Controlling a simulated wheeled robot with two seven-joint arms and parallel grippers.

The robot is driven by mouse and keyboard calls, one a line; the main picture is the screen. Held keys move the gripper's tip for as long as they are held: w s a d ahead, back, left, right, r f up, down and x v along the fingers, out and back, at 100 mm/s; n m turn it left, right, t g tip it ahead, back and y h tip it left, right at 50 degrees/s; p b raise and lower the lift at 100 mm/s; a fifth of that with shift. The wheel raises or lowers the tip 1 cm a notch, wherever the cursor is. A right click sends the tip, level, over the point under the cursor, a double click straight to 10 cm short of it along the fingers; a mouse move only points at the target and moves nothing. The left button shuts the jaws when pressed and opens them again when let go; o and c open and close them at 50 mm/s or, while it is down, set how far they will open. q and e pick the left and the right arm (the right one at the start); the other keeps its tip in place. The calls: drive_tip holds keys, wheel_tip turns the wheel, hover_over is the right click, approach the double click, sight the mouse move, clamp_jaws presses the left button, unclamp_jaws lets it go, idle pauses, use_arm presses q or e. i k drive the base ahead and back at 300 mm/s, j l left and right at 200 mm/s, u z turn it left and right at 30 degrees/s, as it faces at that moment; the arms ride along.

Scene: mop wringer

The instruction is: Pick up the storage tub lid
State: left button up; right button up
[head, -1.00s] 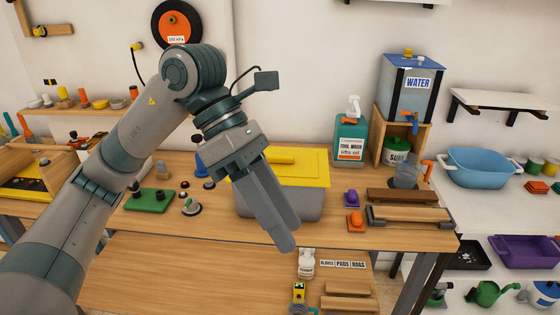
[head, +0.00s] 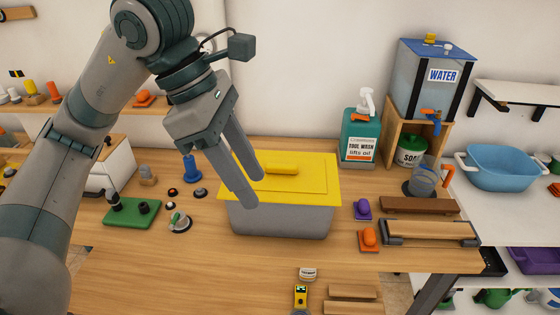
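The yellow storage tub lid (head: 310,190) lies on the grey tub (head: 285,221) on the wooden workbench. The lid has a raised yellow bar handle (head: 282,169) along its middle. My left gripper (head: 254,190) reaches in from the upper left, with its fingers pointing down and to the right. The two fingers are apart with nothing between them. They overlap the lid's left part in the head view, just left of the handle. I cannot tell how high the fingertips are above the lid. My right gripper is not in view.
A teal tool wash bottle (head: 360,138) stands behind the tub to the right. A purple knob (head: 362,208) and an orange knob (head: 369,239) sit right of the tub.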

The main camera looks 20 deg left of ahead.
sight(296, 177)
drive_tip(key=i+j, duration=0.25)
drive_tip(key=i, duration=0.15)
drive_tip(key=i+j, duration=0.3)
drive_tip(key=i, duration=0.1)
